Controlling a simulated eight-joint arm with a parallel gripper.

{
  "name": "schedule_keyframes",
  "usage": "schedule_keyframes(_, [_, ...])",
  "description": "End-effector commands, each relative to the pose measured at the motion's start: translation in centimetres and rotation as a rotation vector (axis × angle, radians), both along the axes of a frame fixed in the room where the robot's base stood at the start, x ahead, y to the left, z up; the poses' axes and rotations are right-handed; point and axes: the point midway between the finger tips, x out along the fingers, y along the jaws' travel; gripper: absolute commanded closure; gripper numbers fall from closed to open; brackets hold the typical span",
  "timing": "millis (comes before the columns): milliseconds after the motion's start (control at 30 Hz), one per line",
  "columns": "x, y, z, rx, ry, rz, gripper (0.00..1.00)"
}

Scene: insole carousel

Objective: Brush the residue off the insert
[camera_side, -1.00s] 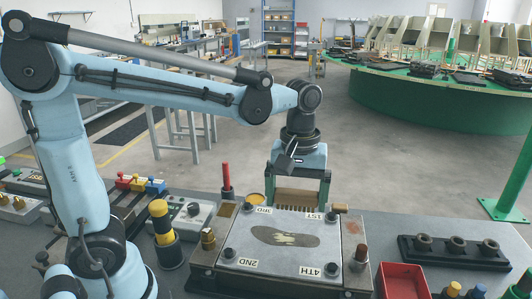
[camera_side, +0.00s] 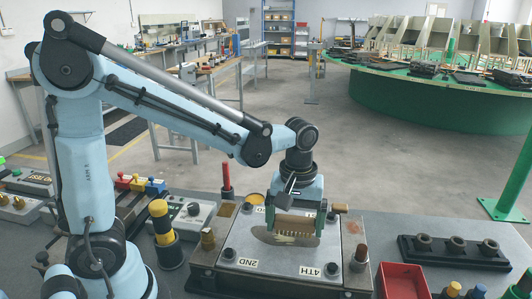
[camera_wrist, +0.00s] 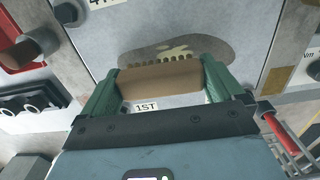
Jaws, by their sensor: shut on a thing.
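My gripper (camera_side: 295,219) is shut on a wooden brush (camera_side: 297,224) with a row of short bristles, held across its green fingers. The brush also shows in the wrist view (camera_wrist: 160,84). The insert is a grey metal plate (camera_side: 232,250) with a dark insole-shaped area (camera_side: 262,237) in its middle. Pale residue (camera_wrist: 178,51) lies on that dark shape, and part of it shows below the bristles in the side view. The brush is over the insole shape and partly hides it; I cannot tell if the bristles touch. Bolts and position labels mark the plate's corners.
A red tray (camera_side: 402,281) and a black rack with rings (camera_side: 455,253) stand to the right. A yellow-and-black post (camera_side: 162,232), a control box (camera_side: 190,216) and an upright red handle (camera_side: 226,180) stand to the left. Upright pins flank the plate.

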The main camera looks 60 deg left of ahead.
Motion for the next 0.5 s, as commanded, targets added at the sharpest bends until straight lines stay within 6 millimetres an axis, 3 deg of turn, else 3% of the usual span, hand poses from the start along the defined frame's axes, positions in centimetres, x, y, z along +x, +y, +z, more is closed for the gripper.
schedule_keyframes(133, [0.0,0.0,-2.1,0.000,0.000,0.000,0.38])
schedule_keyframes(167, [-0.3,0.3,-1.5,0.000,-0.001,0.002,0.43])
schedule_keyframes(500, [-2.6,2.6,-1.4,0.000,0.000,0.002,0.44])
